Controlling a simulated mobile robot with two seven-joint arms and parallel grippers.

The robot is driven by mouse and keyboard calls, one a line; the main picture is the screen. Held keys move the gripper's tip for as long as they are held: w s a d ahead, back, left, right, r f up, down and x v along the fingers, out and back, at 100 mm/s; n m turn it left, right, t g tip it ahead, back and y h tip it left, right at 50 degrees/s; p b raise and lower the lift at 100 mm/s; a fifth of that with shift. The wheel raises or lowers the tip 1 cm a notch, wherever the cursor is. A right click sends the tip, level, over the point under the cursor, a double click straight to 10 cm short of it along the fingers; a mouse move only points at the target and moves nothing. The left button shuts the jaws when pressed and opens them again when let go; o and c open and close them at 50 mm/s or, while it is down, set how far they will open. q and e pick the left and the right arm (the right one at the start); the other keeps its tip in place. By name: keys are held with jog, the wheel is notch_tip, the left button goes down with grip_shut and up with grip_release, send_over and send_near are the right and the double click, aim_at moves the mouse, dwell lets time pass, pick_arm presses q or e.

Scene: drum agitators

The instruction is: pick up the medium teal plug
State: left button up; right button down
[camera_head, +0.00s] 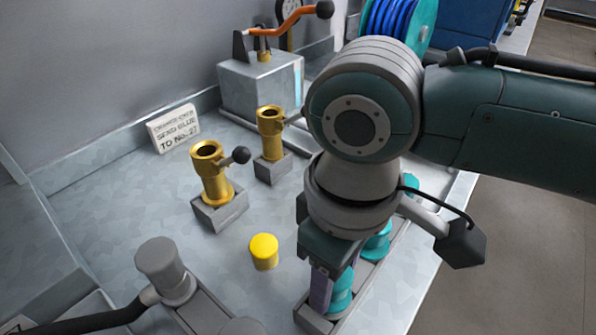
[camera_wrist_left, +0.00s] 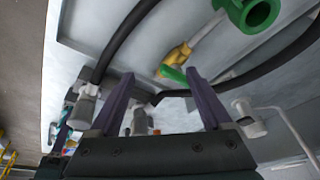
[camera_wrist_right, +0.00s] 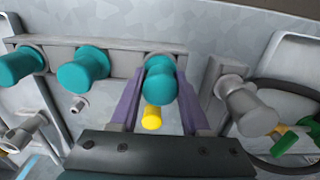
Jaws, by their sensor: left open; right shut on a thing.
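Three teal plugs stand in a grey rack along the bench's right side. The nearest teal plug (camera_head: 342,290) is between the purple fingers of my right gripper (camera_head: 330,290), which is shut on it. In the right wrist view this plug (camera_wrist_right: 160,82) sits between the fingers of the right gripper (camera_wrist_right: 160,98), at the rack's end. The middle plug (camera_wrist_right: 83,68) and the far plug (camera_wrist_right: 18,65) are free. I cannot tell surely from size which is the medium one. My left gripper (camera_wrist_left: 162,98) is open and empty, in the left wrist view only.
A yellow cap (camera_head: 264,251) stands on the bench left of my right gripper. Two brass fittings (camera_head: 211,172) (camera_head: 270,132) stand behind it. A sign (camera_head: 174,128) leans near the wall. Grey plugs (camera_head: 162,268) stand at front left. A green valve (camera_wrist_left: 258,14) shows in the left wrist view.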

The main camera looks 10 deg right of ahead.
notch_tip(320, 180, up, 19)
jog(key=p, duration=0.3)
jog(key=shift+p, duration=0.4)
